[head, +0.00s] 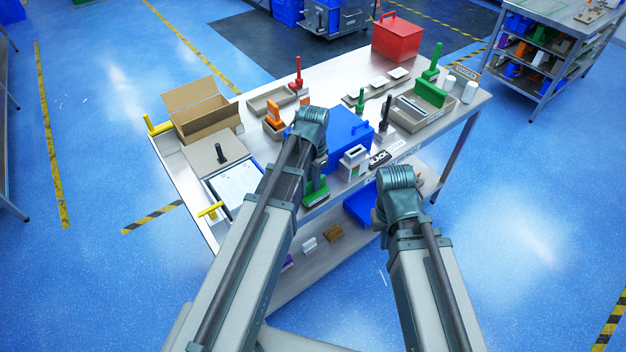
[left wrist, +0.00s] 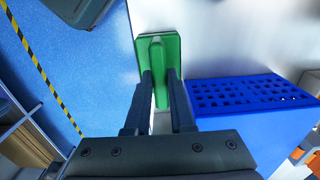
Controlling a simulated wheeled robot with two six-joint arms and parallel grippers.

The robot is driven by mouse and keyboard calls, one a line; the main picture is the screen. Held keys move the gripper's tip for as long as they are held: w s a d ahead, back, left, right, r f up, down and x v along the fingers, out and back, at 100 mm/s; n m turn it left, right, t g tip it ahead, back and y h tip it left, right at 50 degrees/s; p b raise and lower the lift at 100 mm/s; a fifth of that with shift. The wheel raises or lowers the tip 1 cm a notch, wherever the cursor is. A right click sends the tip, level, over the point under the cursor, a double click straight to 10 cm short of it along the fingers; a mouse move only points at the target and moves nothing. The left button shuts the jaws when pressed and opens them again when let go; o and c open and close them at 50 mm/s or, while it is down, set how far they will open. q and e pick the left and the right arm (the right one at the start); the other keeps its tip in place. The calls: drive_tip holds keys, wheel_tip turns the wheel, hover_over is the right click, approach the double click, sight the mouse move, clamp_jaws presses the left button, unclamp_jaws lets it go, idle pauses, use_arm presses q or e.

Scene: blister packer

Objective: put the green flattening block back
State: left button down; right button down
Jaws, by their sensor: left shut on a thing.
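The green flattening block (left wrist: 172,55) is a flat green plate with a raised handle. My left gripper (left wrist: 160,82) is shut on its handle in the left wrist view. In the head view the green block (head: 316,190) shows at the front edge of the table, below my left gripper (head: 317,172), whose fingers are mostly hidden by the wrist. I cannot tell whether the block touches the tabletop. My right arm's wrist is in front of the table's front edge, and its fingers are hidden.
A blue box (head: 343,128) stands right beside the held block; its perforated part (left wrist: 250,92) shows in the left wrist view. A grey tray (head: 408,122) with a larger green tool (head: 431,92) stands further right.

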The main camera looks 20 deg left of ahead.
use_arm(q)
drive_tip(key=shift+f, duration=0.2)
drive_tip(key=c, duration=0.7)
unclamp_jaws()
drive_tip(key=shift+r, duration=0.2)
wheel_tip(320, 180, up, 14)
drive_tip(key=p, duration=1.3)
drive_tip(key=shift+f+p, duration=0.2)
drive_tip(key=shift+p, duration=0.1)
drive_tip(key=shift+d+f, duration=0.1)
drive_tip(key=s+d+f+n+b, duration=0.1)
drive_tip(key=s+d, duration=0.2)
drive_tip(key=s, duration=0.1)
drive_tip(key=s+d+f+n+b, duration=0.1)
drive_tip(key=s+d, duration=0.2)
drive_tip(key=s, duration=0.2)
drive_tip(key=s+d+f+n+y+b, duration=0.1)
drive_tip(key=s+d, duration=0.3)
drive_tip(key=s, duration=0.1)
drive_tip(key=shift+s+d+f+n+b, duration=0.1)
drive_tip(key=shift+s+f+n+b, duration=0.1)
drive_tip(key=shift+n+b, duration=0.15)
